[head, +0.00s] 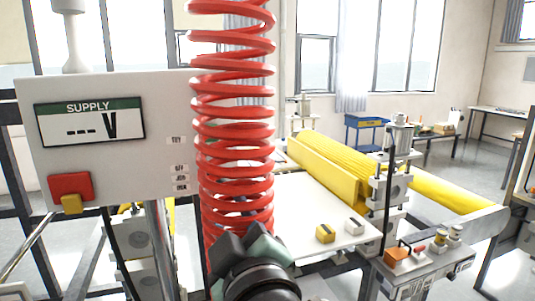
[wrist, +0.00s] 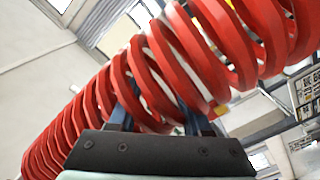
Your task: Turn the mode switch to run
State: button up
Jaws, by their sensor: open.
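A pale panel (head: 110,160) stands at the left in the head view, with a green-and-white SUPPLY display (head: 90,121) showing dashes and a V. Small labels (head: 180,178) are stacked at its right edge, too small to read surely. No mode switch can be made out; the red coil (head: 235,130) covers the area right of these labels. My gripper (head: 245,238) is low in the middle, in front of the coil and right of the panel. In the wrist view my gripper (wrist: 160,108) has its fingers apart, partly hidden by the coil (wrist: 150,80). I cannot tell whether they touch it.
A red box with a yellow tab (head: 71,205) sits at the panel's lower left. A white table (head: 300,210) with small yellow and white blocks, yellow rollers (head: 345,170) and a control box with an orange part (head: 397,255) stand to the right. A blue cart (head: 366,130) is farther back.

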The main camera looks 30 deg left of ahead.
aim_at(214, 180)
jog(key=p+x, duration=0.5)
jog(key=x, duration=0.6)
jog(key=shift+a+r, duration=0.1)
jog(key=shift+a, duration=0.2)
jog(key=shift+x, duration=0.8)
grip_shut()
